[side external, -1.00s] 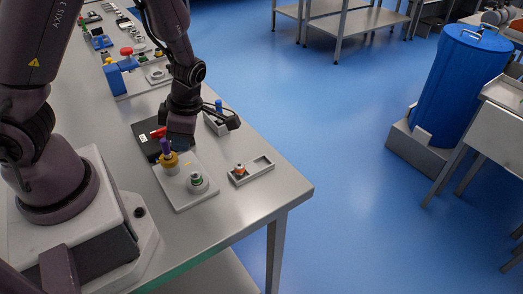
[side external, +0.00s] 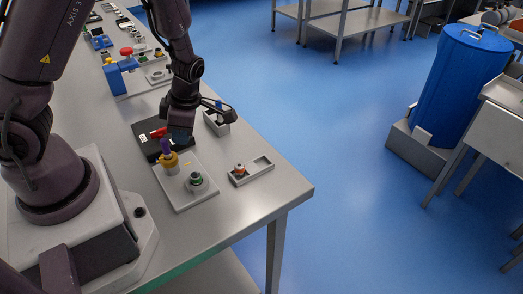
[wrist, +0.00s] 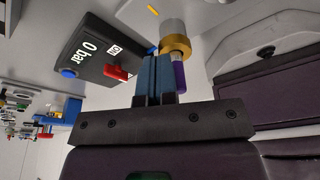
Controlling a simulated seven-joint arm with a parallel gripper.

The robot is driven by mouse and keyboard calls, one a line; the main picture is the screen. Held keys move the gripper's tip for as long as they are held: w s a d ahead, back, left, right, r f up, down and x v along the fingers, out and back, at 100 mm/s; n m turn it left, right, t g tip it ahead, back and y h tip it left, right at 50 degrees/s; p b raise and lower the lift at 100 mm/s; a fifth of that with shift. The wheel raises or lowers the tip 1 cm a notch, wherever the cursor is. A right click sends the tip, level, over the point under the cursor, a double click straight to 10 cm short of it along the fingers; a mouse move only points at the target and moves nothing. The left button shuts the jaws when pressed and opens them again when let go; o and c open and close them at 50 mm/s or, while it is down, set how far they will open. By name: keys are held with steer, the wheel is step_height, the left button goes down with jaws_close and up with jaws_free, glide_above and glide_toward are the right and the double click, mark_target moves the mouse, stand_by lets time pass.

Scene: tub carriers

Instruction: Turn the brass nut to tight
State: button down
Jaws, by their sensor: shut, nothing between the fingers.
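The brass nut (side external: 169,160) is a gold ring around a post on a light grey plate (side external: 186,204). A purple handle (side external: 165,146) stands up from the nut. In the wrist view the brass nut (wrist: 176,45) sits around a pale cylinder, with the purple handle (wrist: 180,77) partly hidden by my fingers. My gripper (side external: 180,140) is shut and empty, just beside the handle; its blue fingers (wrist: 155,75) look close to the nut. I cannot tell whether they touch it. A short yellow mark (side external: 187,163) lies on the plate beside the nut.
A black panel (wrist: 95,50) reading "0 bar" and "ON", with a red lever (wrist: 116,72), is close to my fingers. A green-ringed fitting (side external: 196,181) shares the plate. A grey tray (side external: 251,171) lies near the table's right edge. The table front is clear.

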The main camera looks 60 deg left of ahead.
steer(key=shift+w+d+x, duration=0.1)
steer(key=shift+w+x, duration=0.05)
steer(key=shift+x, duration=0.55)
steer(key=shift+w+d+x, duration=0.1)
steer(key=shift+w+x, duration=0.05)
steer(key=shift+x, duration=0.55)
steer(key=shift+w+d+x, duration=0.1)
steer(key=shift+w+x, duration=0.05)
steer(key=shift+x, duration=0.55)
steer(key=shift+f, duration=0.1)
